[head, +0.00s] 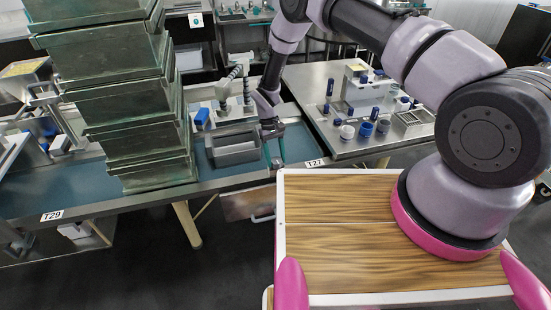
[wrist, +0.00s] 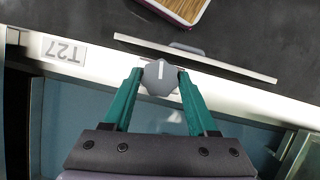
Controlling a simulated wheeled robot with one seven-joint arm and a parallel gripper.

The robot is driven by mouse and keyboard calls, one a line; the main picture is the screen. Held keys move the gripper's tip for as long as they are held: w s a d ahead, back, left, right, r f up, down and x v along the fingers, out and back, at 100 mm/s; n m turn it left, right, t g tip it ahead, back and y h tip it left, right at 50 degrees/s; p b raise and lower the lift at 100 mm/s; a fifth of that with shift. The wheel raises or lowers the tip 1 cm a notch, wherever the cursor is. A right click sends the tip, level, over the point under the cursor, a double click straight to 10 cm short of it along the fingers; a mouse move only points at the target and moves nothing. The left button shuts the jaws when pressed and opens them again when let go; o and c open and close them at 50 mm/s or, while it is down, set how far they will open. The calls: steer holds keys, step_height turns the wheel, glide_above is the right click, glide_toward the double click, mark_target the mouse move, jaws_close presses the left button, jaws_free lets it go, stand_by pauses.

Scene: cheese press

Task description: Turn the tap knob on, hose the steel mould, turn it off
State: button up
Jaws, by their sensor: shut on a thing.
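The tap knob (wrist: 160,77) is a grey, faceted knob with a white line, seen in the wrist view at the edge of the bench near the T27 label. My gripper (wrist: 159,72) has its teal fingers closed on both sides of it. In the head view my gripper (head: 275,160) reaches down to the bench's front edge, and the knob is too small to make out there. A grey steel box, which looks like the mould (head: 233,146), stands in the blue basin just left of my gripper. A hose cannot be told clearly.
A tall stack of greenish steel boxes (head: 128,100) stands on the bench to the left. A side table (head: 345,152) with blue and white small parts stands right of my gripper. My wooden-topped base is in front. A panel with a handle (wrist: 195,58) hangs below the bench edge.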

steer(key=shift+m+y, duration=0.4)
steer(key=shift+m, duration=0.5)
steer(key=o, duration=1.4)
steer(key=shift+c, duration=0.2)
steer(key=v, duration=1)
steer(key=shift+w+r, duration=0.3)
steer(key=shift+w, duration=0.05)
steer(key=shift+r, duration=0.1)
